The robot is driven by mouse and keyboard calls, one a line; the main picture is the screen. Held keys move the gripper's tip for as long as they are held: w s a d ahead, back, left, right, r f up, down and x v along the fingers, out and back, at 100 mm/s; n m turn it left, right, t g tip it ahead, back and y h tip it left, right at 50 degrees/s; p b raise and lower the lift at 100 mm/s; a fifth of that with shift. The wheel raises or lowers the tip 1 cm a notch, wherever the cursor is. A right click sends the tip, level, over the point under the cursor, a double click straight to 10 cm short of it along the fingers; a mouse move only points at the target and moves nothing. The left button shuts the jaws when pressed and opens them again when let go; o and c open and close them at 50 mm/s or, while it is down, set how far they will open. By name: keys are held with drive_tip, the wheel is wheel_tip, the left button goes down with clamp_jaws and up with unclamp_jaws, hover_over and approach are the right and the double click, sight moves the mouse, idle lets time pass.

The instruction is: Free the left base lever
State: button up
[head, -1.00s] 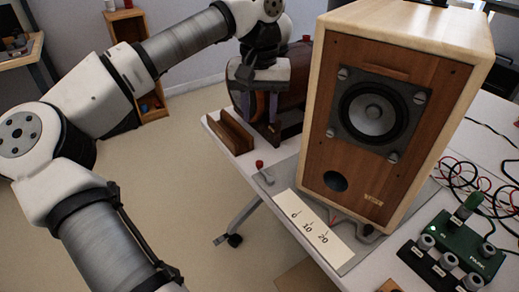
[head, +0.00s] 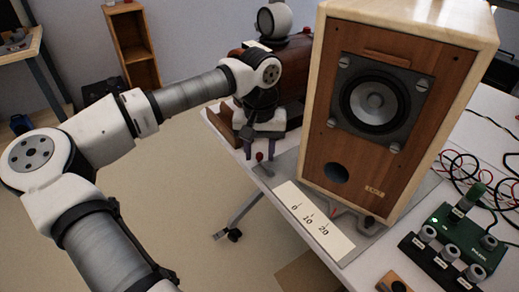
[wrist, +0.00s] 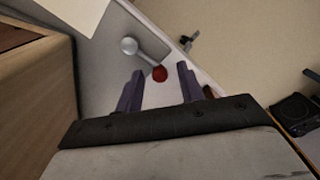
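The left base lever (head: 263,168) lies on the grey base plate at the table's front left edge, left of the speaker. It has a silver arm and a red knob. In the wrist view the lever (wrist: 146,50) has its round silver pivot at upper left and its red knob (wrist: 160,74) just beyond my fingertips, between their lines. My gripper (head: 265,152) is above and behind the knob in the head view. Its two purple fingers are spread and empty; they also show in the wrist view (wrist: 158,82). I cannot see contact with the knob.
The wooden speaker (head: 405,110) stands right of the lever on the grey plate. A scale card (head: 314,220) marked 0, 10, 20 lies in front. A green box (head: 465,238) and cables are at right. A wooden rack and a brown cylinder (head: 292,75) are behind my gripper.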

drive_tip(key=shift+c, duration=0.5)
clamp_jaws()
drive_tip(key=shift+a+n, duration=0.1)
drive_tip(key=shift+n, duration=0.2)
drive_tip(key=n, duration=0.1)
drive_tip(key=s+a+n+b, duration=0.1)
drive_tip(key=shift+n, duration=0.4)
drive_tip(key=n, duration=0.1)
drive_tip(key=s+n+b, duration=0.1)
drive_tip(key=n, duration=0.1)
drive_tip(key=shift+s+a+n, duration=0.1)
drive_tip(key=shift+a+n, duration=0.2)
drive_tip(key=shift+s+a+n+b, duration=0.1)
drive_tip(key=shift+s+n+b, duration=0.35)
drive_tip(key=shift+n, duration=0.7)
drive_tip(key=shift+s+d+n+b, duration=0.1)
drive_tip(key=shift+s+n+b, duration=0.3)
drive_tip(key=shift+n, duration=0.8)
drive_tip(key=shift+s+a+n+b, duration=0.1)
drive_tip(key=shift+s+n+b, duration=0.35)
drive_tip(key=shift+n, duration=0.7)
drive_tip(key=shift+s, duration=0.1)
